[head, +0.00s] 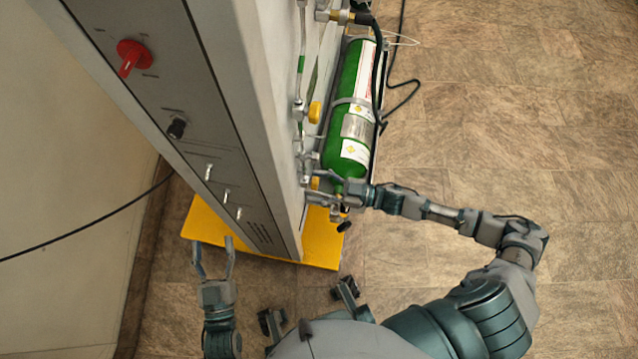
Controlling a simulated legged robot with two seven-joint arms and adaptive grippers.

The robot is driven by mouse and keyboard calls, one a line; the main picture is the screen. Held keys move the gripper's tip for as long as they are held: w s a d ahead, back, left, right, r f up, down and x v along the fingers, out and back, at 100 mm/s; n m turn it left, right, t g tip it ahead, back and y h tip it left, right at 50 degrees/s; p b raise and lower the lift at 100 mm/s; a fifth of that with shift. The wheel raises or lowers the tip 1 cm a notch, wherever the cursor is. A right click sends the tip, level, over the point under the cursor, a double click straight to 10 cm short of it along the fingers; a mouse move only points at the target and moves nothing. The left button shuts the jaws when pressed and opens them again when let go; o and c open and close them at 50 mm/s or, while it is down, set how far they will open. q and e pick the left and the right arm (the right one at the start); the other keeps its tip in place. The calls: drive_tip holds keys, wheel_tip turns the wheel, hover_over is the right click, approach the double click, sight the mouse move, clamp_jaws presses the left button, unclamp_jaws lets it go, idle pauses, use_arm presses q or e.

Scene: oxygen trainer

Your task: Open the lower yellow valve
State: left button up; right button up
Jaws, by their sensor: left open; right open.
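The lower yellow valve (315,183) is a small yellow handle on the metal piping along the right side of the grey cabinet. A second yellow valve (315,112) sits further up the same piping. My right gripper (342,197) is open at the bottom end of the green cylinder, just right of the lower yellow valve. Its fingers are small and partly lost among the fittings, so I cannot tell whether they touch anything. My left gripper (213,256) is open and empty in front of the cabinet, away from both valves.
The grey cabinet (225,75) stands on a yellow base (325,240) and carries a red knob (131,55), a black knob and several small switches. The green cylinder (340,130) is strapped beside the piping. Black cables hang nearby. The tiled floor (510,110) on the right is clear.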

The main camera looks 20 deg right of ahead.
drive_tip(key=shift+d+f, duration=0.25)
drive_tip(key=shift+d, duration=0.9)
drive_tip(key=c, duration=1.1)
use_arm(q)
wheel_tip(320, 180, down, 8)
drive_tip(key=s+g+y+p, duration=0.2)
drive_tip(key=g+p, duration=0.1)
drive_tip(key=g, duration=0.3)
drive_tip(key=shift+r+g, duration=0.2)
drive_tip(key=shift+g, duration=0.1)
use_arm(e)
drive_tip(key=shift+a+r+n, duration=0.15)
drive_tip(key=shift+a+n, duration=0.05)
drive_tip(key=shift+n, duration=1.7)
drive_tip(key=shift+a+r+n, duration=0.1)
drive_tip(key=shift+a+n, duration=0.1)
drive_tip(key=shift+n, duration=1.7)
drive_tip(key=shift+c, duration=0.2)
drive_tip(key=o, duration=1.1)
drive_tip(key=shift+f, duration=0.1)
use_arm(q)
drive_tip(key=shift+a, duration=0.1)
use_arm(e)
drive_tip(key=shift+o, duration=0.2)
use_arm(q)
drive_tip(key=shift+f, duration=0.1)
